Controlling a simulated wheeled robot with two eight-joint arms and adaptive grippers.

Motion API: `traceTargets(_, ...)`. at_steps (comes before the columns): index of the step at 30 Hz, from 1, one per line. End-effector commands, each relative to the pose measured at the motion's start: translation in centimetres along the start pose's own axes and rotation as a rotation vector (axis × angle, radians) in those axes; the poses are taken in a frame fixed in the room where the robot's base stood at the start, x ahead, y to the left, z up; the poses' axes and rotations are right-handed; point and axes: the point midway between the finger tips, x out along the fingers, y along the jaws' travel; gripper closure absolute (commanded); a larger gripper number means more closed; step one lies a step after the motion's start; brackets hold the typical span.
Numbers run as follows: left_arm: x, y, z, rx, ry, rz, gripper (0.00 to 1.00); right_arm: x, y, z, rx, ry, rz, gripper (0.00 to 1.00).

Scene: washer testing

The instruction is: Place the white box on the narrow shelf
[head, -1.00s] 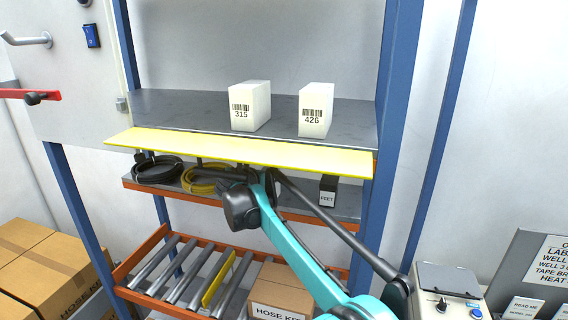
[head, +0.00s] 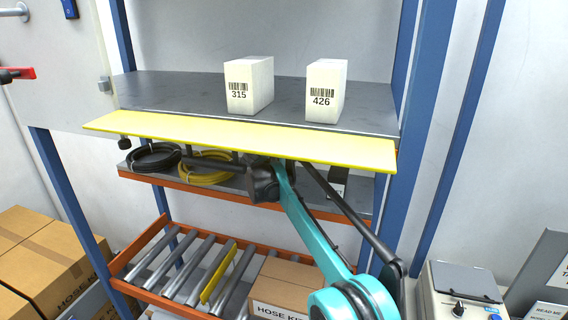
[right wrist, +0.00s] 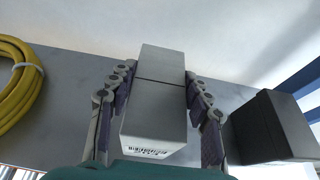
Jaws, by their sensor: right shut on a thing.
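A white box (right wrist: 158,115) with a barcode on its end sits between the fingers of my right gripper (right wrist: 159,72), which is shut on it. The box is over the grey narrow shelf (head: 223,184) with the orange edge; I cannot tell whether it touches it. In the head view my right wrist is at that shelf's front, below the yellow board, and the box and fingers are hidden. Two more white boxes, 315 (head: 249,88) and 426 (head: 326,92), stand upright on the wide shelf above. My left gripper is not in view.
The yellow board (head: 240,140) overhangs the narrow shelf. A yellow hose coil (right wrist: 20,85) lies left of the held box and a black box (right wrist: 272,125) stands close to its right. A black hose coil (head: 152,157) is farther left. A roller rack (head: 185,262) is below.

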Motion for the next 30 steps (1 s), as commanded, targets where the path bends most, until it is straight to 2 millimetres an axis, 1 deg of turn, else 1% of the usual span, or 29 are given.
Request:
traceTargets(8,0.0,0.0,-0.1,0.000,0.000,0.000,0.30,0.0,0.0,0.0,-0.001,-0.001,0.000,1.00)
traceTargets(9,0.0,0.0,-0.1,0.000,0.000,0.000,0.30,0.1,0.0,-0.1,-0.001,0.000,0.000,0.48)
traceTargets(11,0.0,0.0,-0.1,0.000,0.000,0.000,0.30,0.1,0.0,-0.1,-0.001,0.000,0.000,0.32)
traceTargets(12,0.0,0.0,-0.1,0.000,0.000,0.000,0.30,0.0,0.0,-0.1,-0.001,0.000,0.000,0.30)
traceTargets(22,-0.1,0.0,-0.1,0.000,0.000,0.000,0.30,-0.2,0.0,0.1,-0.001,0.000,0.000,0.30)
traceTargets(26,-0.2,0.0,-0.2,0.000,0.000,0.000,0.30,-1.8,0.1,0.1,-0.003,0.000,0.001,0.30)
traceTargets(30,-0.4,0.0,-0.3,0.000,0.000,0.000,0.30,-4.3,0.1,0.1,-0.001,0.000,0.002,0.30)
